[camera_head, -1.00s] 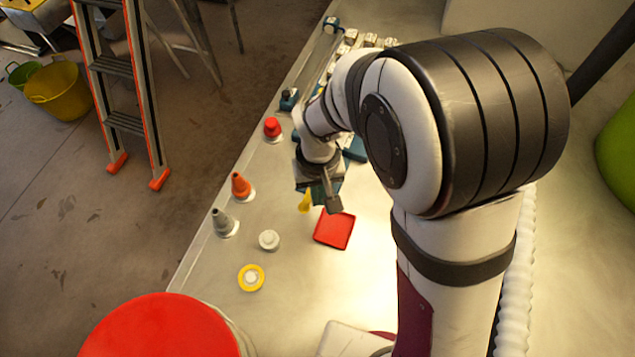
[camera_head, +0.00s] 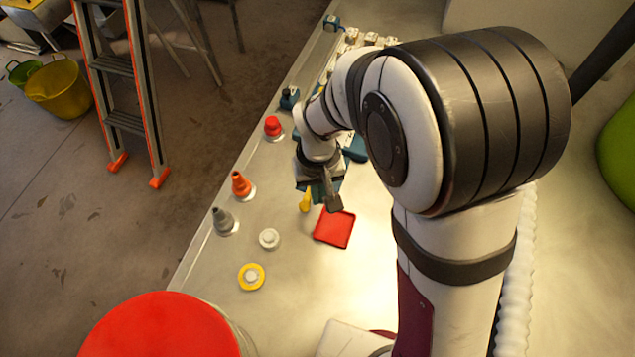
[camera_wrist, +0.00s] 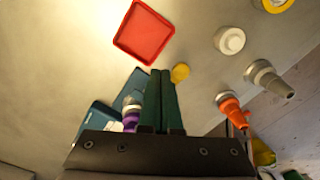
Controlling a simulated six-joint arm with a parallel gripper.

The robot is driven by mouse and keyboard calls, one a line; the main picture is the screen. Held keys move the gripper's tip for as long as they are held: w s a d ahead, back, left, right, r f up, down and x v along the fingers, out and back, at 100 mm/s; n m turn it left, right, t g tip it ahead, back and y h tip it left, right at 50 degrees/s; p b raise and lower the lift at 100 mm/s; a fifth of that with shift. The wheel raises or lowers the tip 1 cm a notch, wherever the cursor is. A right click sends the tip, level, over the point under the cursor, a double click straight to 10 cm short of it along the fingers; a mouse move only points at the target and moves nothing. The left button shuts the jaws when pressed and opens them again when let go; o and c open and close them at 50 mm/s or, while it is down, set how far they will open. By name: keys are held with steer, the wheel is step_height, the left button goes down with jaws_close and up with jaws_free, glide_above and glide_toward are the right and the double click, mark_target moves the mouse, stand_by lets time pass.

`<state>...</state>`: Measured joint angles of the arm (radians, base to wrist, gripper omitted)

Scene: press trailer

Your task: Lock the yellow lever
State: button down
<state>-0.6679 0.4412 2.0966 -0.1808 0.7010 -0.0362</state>
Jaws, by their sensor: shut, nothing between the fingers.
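The yellow lever (camera_head: 305,200) shows in the head view as a small yellow knob just left of my fingers. In the wrist view its round yellow end (camera_wrist: 180,73) sits just right of the fingertips; whether they touch it cannot be told. Its lower part is hidden behind my fingers. My gripper (camera_head: 334,204) is shut and empty, pointing down at the bench. In the wrist view its two dark green fingers (camera_wrist: 160,73) lie side by side. A blue-green base (camera_wrist: 101,121) shows left of the fingers, partly hidden, with a purple part (camera_wrist: 131,119) beside it.
A red square tray (camera_head: 334,228) lies close to my fingertips. A red button (camera_head: 272,127), an orange cone-shaped knob (camera_head: 241,186), a grey one (camera_head: 223,222), a white knob (camera_head: 269,239) and a yellow ring (camera_head: 251,277) line the bench's left side. Bare bench lies below the tray.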

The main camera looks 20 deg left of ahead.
steer(key=shift+f, duration=0.1)
steer(key=shift+f, duration=0.7)
